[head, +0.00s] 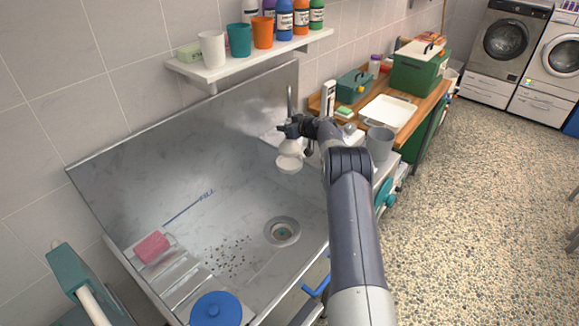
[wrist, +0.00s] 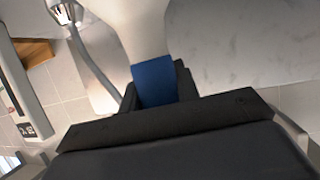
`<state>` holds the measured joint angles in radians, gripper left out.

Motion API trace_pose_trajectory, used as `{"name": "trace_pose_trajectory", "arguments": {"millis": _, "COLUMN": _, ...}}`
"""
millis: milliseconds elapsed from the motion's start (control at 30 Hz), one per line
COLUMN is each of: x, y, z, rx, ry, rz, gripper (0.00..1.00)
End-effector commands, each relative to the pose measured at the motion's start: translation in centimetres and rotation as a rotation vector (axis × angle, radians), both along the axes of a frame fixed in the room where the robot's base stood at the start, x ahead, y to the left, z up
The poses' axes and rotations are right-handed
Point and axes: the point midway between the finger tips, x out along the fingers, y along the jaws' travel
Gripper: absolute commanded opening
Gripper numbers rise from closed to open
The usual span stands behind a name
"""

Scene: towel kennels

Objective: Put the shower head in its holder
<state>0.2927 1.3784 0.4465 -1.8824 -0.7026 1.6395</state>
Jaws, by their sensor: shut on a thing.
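The shower head (head: 289,163) is white, with a round face, and hangs over the far end of the steel sink. My gripper (head: 293,129) is shut on it, above the basin. In the wrist view my gripper (wrist: 158,88) has its jaws around a blue band (wrist: 153,82) on the white shower head (wrist: 130,25), which widens away from the jaws. A chrome fitting (wrist: 62,12) with a grey pipe or hose shows at the upper left there. A thin upright metal piece (head: 290,98) stands behind my gripper in the head view. I cannot tell which part is the holder.
The steel sink (head: 200,165) has a drain (head: 282,231), dark specks and a pink sponge (head: 152,247). A shelf (head: 250,60) with cups and bottles is above. A wooden counter (head: 425,100) with a white tray (head: 388,112) and green boxes lies beyond. A grey cup (head: 380,144) stands right of my arm.

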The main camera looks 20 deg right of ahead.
Motion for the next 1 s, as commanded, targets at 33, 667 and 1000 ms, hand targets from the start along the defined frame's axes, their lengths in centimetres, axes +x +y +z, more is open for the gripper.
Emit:
{"name": "trace_pose_trajectory", "arguments": {"millis": 33, "x": 0.0, "y": 0.0, "z": -0.3, "rx": 0.000, "ry": -0.002, "rz": -0.001, "gripper": 0.00}}
{"name": "trace_pose_trajectory", "arguments": {"millis": 667, "x": 0.0, "y": 0.0, "z": -2.0, "rx": 0.000, "ry": -0.002, "rz": -0.001, "gripper": 0.00}}
{"name": "trace_pose_trajectory", "arguments": {"millis": 1000, "x": 0.0, "y": 0.0, "z": -2.6, "rx": 0.000, "ry": -0.003, "rz": -0.001, "gripper": 0.00}}
